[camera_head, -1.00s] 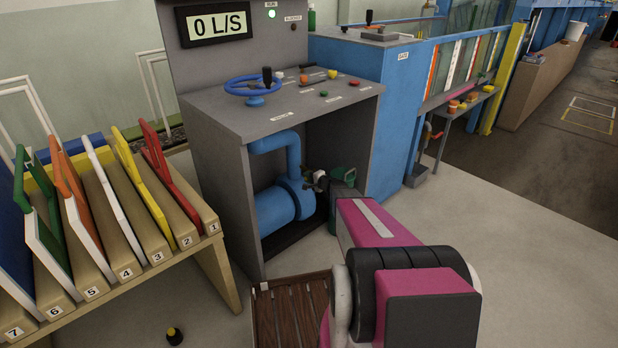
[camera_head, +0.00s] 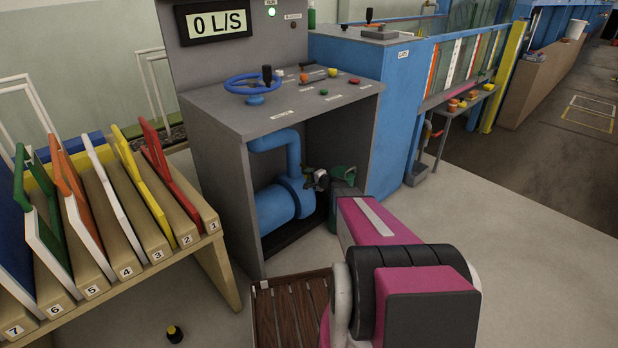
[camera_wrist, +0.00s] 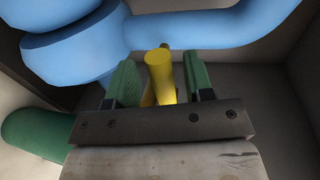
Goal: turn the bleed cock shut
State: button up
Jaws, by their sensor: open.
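The bleed cock shows in the wrist view as a yellow handle (camera_wrist: 159,72) with a rounded end, in front of the blue pipework. My gripper (camera_wrist: 161,84) is open. Its two green-padded fingers stand on either side of the yellow handle, with a gap visible on both sides. In the head view my gripper (camera_head: 318,180) is inside the opening of the grey console, by the blue pipe's right end. The cock cannot be made out there.
The blue pipe (camera_head: 274,208) fills the left of the console (camera_head: 222,185) opening. A green container (camera_head: 342,176) is beside my wrist. A rack (camera_head: 218,262) of coloured frames stands left, a slatted wooden platform (camera_head: 290,315) in front. A black-and-yellow object (camera_head: 174,334) lies on the floor.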

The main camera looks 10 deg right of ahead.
jog(key=v, duration=1)
